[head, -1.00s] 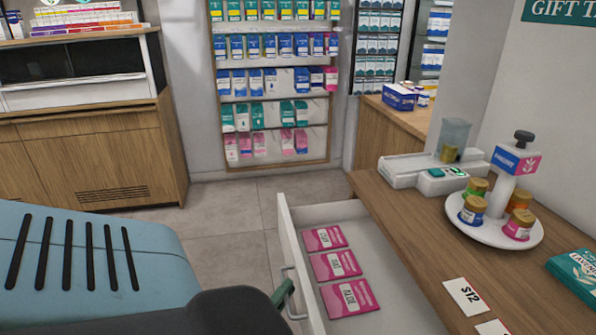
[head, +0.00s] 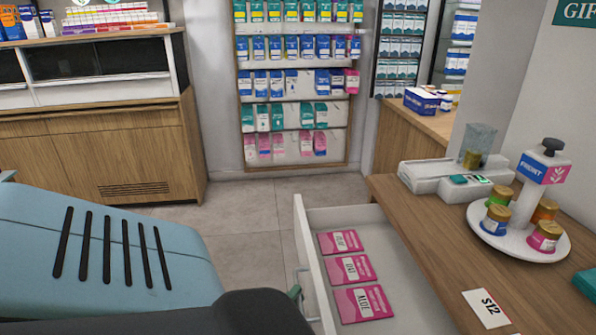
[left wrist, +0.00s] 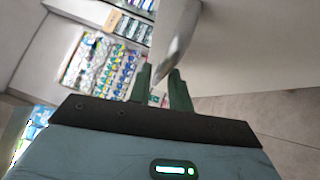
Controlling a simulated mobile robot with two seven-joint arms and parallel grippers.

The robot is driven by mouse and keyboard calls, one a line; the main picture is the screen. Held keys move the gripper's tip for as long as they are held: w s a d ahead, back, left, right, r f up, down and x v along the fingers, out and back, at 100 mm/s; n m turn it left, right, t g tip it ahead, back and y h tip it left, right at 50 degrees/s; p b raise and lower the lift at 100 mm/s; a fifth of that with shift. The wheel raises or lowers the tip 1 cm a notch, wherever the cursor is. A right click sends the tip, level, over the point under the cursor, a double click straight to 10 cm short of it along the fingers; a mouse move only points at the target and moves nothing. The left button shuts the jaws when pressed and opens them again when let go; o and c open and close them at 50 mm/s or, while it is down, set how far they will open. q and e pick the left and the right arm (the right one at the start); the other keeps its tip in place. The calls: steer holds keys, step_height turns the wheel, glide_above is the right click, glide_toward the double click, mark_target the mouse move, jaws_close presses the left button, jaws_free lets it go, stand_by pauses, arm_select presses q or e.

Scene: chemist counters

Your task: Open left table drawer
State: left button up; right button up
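The white drawer (head: 314,262) stands pulled out from under the wooden table on the right. Its inside shows, with three pink packets (head: 350,268) lying in a row. The drawer's grey handle (head: 304,276) is on its front face, and it also shows in the left wrist view (left wrist: 177,46). My left gripper (head: 295,293) is at this handle, mostly hidden behind my own arm in the head view. In the left wrist view its green fingers (left wrist: 161,76) are close together, with the handle's bar between them. My right gripper is out of view.
The table top (head: 425,215) holds a white dispenser (head: 440,176), a round stand (head: 519,240) with several jars and a price card (head: 486,307). A wooden counter (head: 95,155) and stocked shelves (head: 297,95) stand behind. The tiled floor (head: 245,215) between is clear.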

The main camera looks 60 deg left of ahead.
arm_select(q)
steer(key=b+v, duration=0.1)
steer(key=v, duration=0.5)
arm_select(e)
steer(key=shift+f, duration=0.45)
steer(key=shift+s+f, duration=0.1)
